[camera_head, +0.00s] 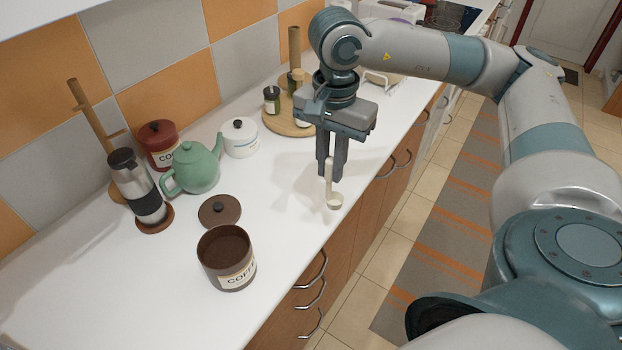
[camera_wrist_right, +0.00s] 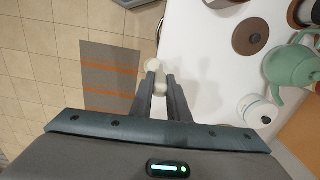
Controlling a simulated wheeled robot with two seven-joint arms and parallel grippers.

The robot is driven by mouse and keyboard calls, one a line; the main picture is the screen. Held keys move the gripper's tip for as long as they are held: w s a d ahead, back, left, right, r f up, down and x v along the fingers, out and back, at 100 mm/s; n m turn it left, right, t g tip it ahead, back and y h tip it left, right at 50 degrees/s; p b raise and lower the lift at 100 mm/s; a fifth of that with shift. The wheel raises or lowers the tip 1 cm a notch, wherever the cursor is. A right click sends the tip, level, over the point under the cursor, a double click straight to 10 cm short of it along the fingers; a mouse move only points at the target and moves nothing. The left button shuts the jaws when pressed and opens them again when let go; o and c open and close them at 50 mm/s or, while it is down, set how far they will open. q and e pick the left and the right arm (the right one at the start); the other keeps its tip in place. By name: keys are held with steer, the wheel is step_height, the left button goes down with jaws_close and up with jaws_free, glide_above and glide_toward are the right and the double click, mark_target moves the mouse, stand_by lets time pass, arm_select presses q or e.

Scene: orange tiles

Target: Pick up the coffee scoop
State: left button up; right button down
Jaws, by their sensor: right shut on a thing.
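The coffee scoop (camera_head: 333,199) is cream-coloured and hangs upright below my right gripper (camera_head: 331,176), its handle between the fingers and its bowl at the bottom. My right gripper is shut on the handle, near the counter's front edge. I cannot tell for sure whether the bowl touches the counter. In the right wrist view the scoop (camera_wrist_right: 154,68) shows between the fingertips (camera_wrist_right: 159,80). A brown open coffee canister (camera_head: 226,262) stands on the counter at lower left, with dark coffee inside. My left gripper is not in view.
A brown round lid (camera_head: 219,210) lies behind the canister. A green teapot (camera_head: 196,168), a white lidded jar (camera_head: 240,138), a red canister (camera_head: 160,143) and a French press (camera_head: 137,187) stand near the wall. A round wooden board (camera_head: 287,118) holds bottles. White counter (camera_head: 282,230) is clear around the scoop.

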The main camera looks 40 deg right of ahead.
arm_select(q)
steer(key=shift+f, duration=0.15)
arm_select(e)
steer(key=shift+s+d+r, duration=0.2)
steer(key=shift+d, duration=0.15)
steer(key=shift+a, duration=0.1)
stand_by(0.3)
